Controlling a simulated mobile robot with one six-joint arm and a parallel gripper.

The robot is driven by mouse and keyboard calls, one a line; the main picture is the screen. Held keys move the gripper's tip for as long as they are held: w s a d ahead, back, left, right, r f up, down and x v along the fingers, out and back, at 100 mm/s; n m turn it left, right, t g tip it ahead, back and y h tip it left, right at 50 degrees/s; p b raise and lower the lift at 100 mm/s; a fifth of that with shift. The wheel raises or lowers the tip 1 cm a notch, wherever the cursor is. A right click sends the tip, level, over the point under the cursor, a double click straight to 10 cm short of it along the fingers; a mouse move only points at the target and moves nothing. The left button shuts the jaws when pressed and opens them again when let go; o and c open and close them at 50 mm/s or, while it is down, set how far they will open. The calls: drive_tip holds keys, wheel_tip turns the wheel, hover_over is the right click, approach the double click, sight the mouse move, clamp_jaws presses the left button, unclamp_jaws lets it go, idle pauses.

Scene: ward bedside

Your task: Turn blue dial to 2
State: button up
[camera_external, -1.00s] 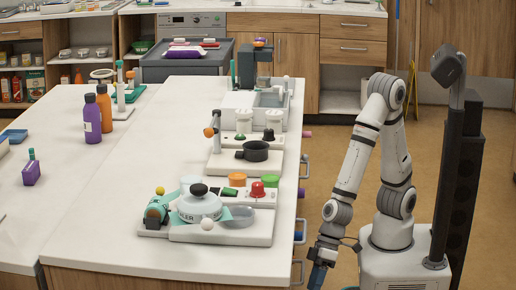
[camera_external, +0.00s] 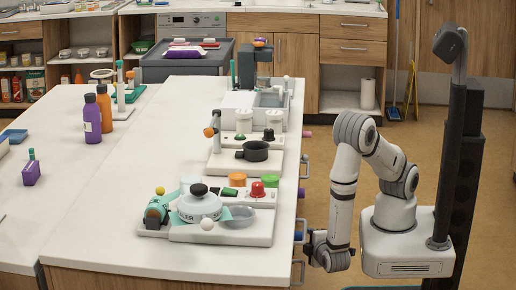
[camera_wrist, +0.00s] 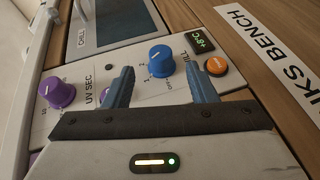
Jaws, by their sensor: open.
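The blue dial (camera_wrist: 160,62) shows in the wrist view, on a pale panel with small marks around it. A white pointer line is on its face; I cannot tell which mark it points to. My gripper (camera_wrist: 160,76) is open, with one blue finger to the left of the dial and one to the right. The fingertips look close to the dial, but I cannot tell whether they touch it.
In the wrist view a purple knob (camera_wrist: 57,93) sits left of the dial. An orange button (camera_wrist: 216,66) and a small green-digit display (camera_wrist: 200,41) sit to the right. A dark screen (camera_wrist: 110,22) is above. Handles (camera_external: 300,230) stick out from the bench side.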

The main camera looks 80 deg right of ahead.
sight(301, 235)
drive_tip(key=b+x, duration=0.1)
drive_tip(key=x, duration=0.6)
drive_tip(key=shift+d+b, duration=0.15)
drive_tip(key=shift+b, duration=0.25)
drive_tip(key=c, duration=1)
drive_tip(key=shift+r+p, duration=0.1)
drive_tip(key=shift+p, duration=0.3)
